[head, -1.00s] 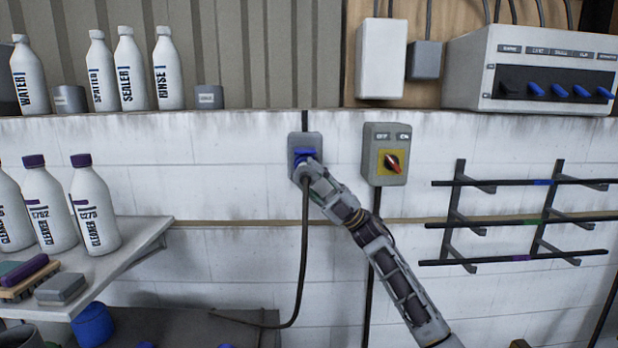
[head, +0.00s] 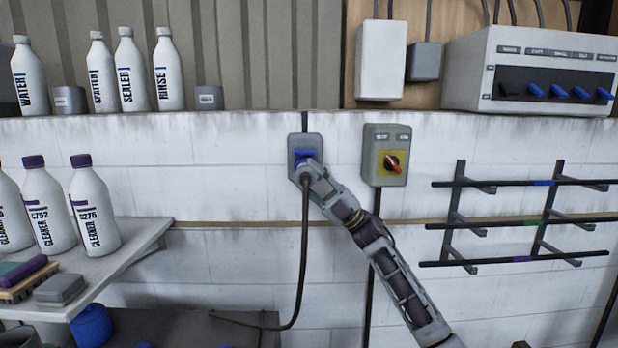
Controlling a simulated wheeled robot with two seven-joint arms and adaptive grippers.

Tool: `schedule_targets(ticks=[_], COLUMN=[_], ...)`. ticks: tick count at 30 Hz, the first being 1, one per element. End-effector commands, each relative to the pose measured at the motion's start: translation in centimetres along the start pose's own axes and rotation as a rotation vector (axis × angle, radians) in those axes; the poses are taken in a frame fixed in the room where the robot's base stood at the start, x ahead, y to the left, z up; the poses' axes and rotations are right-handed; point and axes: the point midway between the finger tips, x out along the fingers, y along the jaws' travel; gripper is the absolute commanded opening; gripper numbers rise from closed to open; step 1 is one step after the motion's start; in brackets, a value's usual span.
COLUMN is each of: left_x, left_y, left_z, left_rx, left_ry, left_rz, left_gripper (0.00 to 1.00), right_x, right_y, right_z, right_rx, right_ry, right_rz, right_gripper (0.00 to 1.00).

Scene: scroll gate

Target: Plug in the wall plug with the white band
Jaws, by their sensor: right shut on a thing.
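A grey wall socket (head: 305,142) with a blue part (head: 305,153) is fixed to the white block wall. My right gripper (head: 307,168) is right at the front of the socket, shut on the plug, which is mostly hidden behind the fingers. A dark cable (head: 304,245) hangs down from the plug and curves left to the low surface. I cannot see a white band on the plug, and the gripper hides whether the plug is fully seated. My left gripper is not in view.
A switch box (head: 385,155) with a red-and-yellow knob is right of the socket. A black rack (head: 520,222) is on the right wall. A shelf (head: 135,255) with cleaner bottles juts out at left. More bottles stand on the ledge above. The wall left of the socket is clear.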

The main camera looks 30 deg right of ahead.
Motion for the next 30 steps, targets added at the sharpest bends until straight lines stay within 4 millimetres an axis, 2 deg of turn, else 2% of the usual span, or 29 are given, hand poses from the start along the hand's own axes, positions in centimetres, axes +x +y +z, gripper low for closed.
schedule_targets(ticks=[14,30], left_x=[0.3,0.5], left_y=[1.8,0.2], left_z=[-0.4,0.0], left_rx=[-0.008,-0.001], left_ry=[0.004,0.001], left_rz=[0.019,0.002], left_gripper=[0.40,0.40], right_x=[0.0,0.0], right_y=[0.0,0.1], right_z=[0.4,0.4], right_rx=[0.000,0.000], right_ry=[0.000,0.000], right_rz=[0.000,0.001], right_gripper=[0.00,0.00])
